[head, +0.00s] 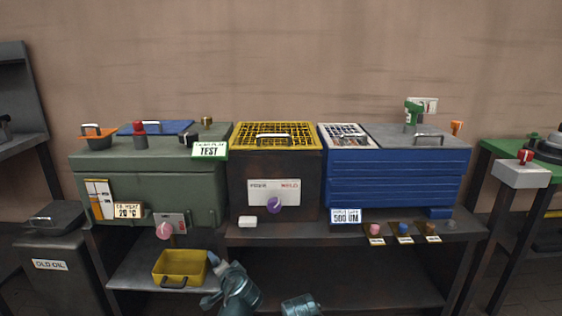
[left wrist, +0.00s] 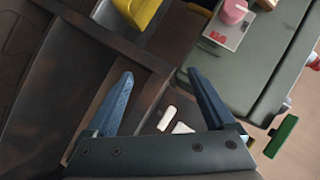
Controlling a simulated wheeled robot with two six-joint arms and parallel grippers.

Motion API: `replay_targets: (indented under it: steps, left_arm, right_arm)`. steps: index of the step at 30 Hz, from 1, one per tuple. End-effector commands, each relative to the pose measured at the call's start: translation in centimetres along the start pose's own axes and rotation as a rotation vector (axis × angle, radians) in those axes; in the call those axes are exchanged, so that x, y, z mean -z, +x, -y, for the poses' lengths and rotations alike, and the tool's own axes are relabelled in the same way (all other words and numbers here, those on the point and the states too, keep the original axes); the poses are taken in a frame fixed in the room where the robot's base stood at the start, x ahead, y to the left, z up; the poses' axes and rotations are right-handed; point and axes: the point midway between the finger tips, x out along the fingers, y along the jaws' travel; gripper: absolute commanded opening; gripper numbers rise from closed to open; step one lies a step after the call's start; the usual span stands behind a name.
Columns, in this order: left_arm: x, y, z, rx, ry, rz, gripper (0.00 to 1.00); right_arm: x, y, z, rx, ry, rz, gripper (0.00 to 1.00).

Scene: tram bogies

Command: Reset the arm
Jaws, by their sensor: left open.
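My left gripper (head: 212,279) is low in front of the bench, just right of the yellow tray (head: 158,268) on the lower shelf. In the left wrist view its two blue fingers stand wide apart, with nothing between the tips (left wrist: 162,90). The yellow tray shows at the top of that view (left wrist: 146,8), apart from the fingers. A teal part of my other arm shows at the bottom edge of the head view; its gripper is not seen.
The green test cabinet (head: 150,165), the dark box with yellow grille (head: 290,136) and the blue box (head: 400,175) stand along the bench. A pink knob (head: 164,231) juts out above the tray. The lower shelf's right part (head: 370,290) is clear.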

Motion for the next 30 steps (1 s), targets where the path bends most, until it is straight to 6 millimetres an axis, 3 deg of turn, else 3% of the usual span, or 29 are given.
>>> replay_targets:
  steps: [1,3,6,10,15,22,30]
  left_arm:
    - [-3.1,0.3,-0.8,-0.063,-0.080,0.103,0.88]
    - [-6.7,0.1,-2.5,-0.166,-0.183,0.241,0.88]
    - [-10.2,-1.0,-5.1,-0.300,-0.291,0.390,0.88]
    - [-12.6,-2.9,-7.7,-0.446,-0.385,0.526,0.88]
    - [-14.3,-5.5,-10.2,-0.608,-0.468,0.651,0.88]
    - [-15.2,-9.2,-12.6,-0.816,-0.547,0.776,0.88]
    - [-13.1,-12.5,-15.5,-0.837,-0.391,0.757,0.88]
  right_arm:
    - [0.0,0.0,0.0,0.000,0.000,0.000,0.50]
    - [0.0,0.0,0.0,0.000,0.000,0.000,0.50]
    - [0.0,0.0,0.0,0.000,0.000,0.000,0.50]
    - [0.0,0.0,0.0,0.000,0.000,0.000,0.50]
    - [0.0,0.0,0.0,0.000,0.000,0.000,0.50]
    - [0.0,0.0,0.0,0.000,0.000,0.000,0.50]
    - [0.0,0.0,0.0,0.000,0.000,0.000,0.50]
